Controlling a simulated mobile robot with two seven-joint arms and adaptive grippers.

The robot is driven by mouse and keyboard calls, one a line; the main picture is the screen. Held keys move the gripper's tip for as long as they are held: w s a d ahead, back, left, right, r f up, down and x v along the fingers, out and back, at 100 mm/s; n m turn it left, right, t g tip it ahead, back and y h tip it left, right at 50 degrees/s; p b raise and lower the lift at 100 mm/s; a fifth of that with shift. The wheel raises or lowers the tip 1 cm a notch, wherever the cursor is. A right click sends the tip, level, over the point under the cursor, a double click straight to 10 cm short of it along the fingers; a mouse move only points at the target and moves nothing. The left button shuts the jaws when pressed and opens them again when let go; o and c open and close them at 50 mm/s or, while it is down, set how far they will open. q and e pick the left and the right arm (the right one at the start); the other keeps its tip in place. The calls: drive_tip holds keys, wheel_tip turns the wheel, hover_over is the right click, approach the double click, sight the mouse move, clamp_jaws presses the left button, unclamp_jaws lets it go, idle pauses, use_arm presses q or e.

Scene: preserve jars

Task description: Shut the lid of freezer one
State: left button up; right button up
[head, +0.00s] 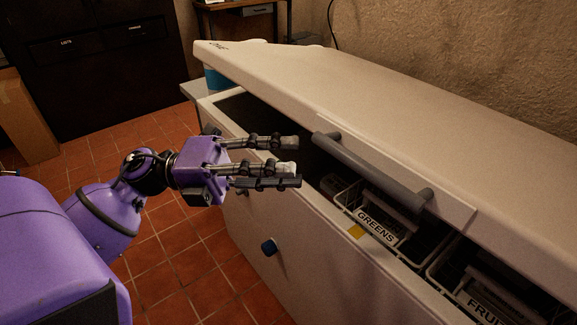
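The white chest freezer (320,255) stands across the middle and right, its dark inside showing through a gap. Its white lid (400,100) is partly raised, with a grey bar handle (370,170) on its front edge. I cannot read a number that marks it as freezer one. My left gripper (295,160) is open, with its fingers spread and nothing between them. It is in front of the gap, just left of the handle and apart from it by the look of it. My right gripper is not in view.
Wire baskets with labels reading GREENS (376,226) and FRUIT (484,308) sit inside the freezer. A dark cabinet (90,60) and a cardboard box (27,118) stand at the back left. Tiled floor (165,235) is clear there.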

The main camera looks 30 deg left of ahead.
use_arm(q)
drive_tip(key=shift+c, duration=0.4)
drive_tip(key=shift+s+a, duration=0.1)
drive_tip(key=shift+c, duration=1.4)
drive_tip(key=s+p, duration=0.1)
drive_tip(key=s+n+p, duration=0.1)
drive_tip(key=p, duration=0.1)
drive_tip(key=s+d+n+p, duration=0.1)
drive_tip(key=shift+s+r+t, duration=0.1)
drive_tip(key=shift+r+t, duration=0.3)
clamp_jaws()
wheel_tip(320, 180, up, 8)
drive_tip(key=s+r+n+t+y+p, duration=0.1)
drive_tip(key=s+n+t+y+p, duration=0.2)
drive_tip(key=n+t+y+p, duration=1.3)
drive_tip(key=w+d+n+g+h+b, duration=0.2)
drive_tip(key=w+n+g+h+b, duration=0.35)
drive_tip(key=w+n, duration=0.55)
drive_tip(key=shift+a+f+t+b, duration=0.15)
drive_tip(key=shift+f+t+b, duration=0.25)
drive_tip(key=shift+f, duration=1.5)
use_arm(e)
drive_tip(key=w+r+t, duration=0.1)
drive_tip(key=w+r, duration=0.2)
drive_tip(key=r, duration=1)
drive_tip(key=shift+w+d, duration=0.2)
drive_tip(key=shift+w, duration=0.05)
